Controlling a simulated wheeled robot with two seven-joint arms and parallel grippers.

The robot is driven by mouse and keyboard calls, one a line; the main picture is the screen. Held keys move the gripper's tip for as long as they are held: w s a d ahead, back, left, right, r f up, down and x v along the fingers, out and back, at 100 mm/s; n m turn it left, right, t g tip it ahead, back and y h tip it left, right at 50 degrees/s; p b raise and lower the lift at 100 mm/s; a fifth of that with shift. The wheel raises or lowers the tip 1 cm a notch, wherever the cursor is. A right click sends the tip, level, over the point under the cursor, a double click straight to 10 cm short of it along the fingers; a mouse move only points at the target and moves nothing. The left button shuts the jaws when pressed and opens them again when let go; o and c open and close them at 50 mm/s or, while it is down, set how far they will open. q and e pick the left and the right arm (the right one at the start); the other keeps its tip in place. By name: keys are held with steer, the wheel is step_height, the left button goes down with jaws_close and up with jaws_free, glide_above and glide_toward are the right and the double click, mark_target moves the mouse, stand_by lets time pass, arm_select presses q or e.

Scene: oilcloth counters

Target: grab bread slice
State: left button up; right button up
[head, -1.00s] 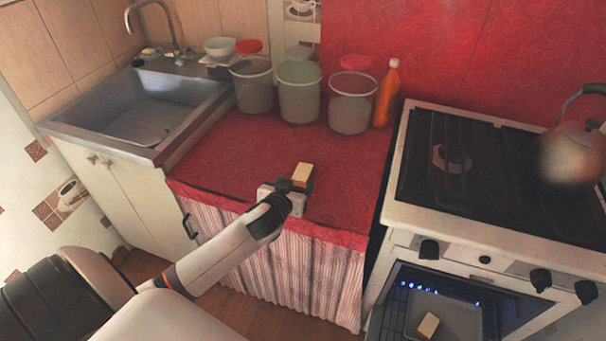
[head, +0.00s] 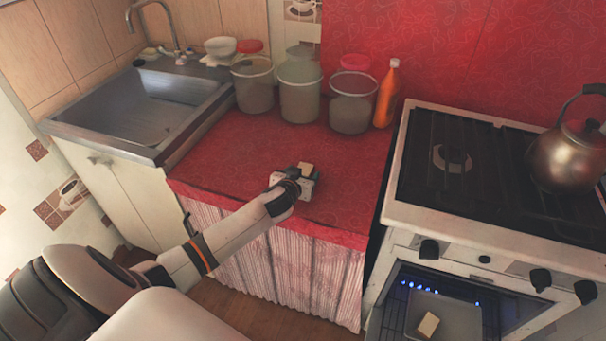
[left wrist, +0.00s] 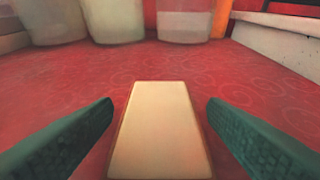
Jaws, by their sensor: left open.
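A pale bread slice (head: 307,168) lies on the red oilcloth counter (head: 235,150), near its front edge. In the left wrist view the bread slice (left wrist: 161,130) lies between the two dark green fingers, with a gap on each side. My left gripper (head: 306,176) is open around it and does not touch it. In the head view the gripper hides the near part of the slice. A second bread slice (head: 428,325) lies in a tray (head: 455,316) in the open oven at the lower right. My right gripper is not in view.
Several buckets (head: 300,95) and an orange bottle (head: 387,95) stand along the back of the counter. A sink (head: 140,105) is at the left. A stove (head: 440,210) with a kettle (head: 566,158) is at the right. The counter around the gripper is clear.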

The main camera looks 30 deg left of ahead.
arm_select(q)
steer(key=c, duration=1)
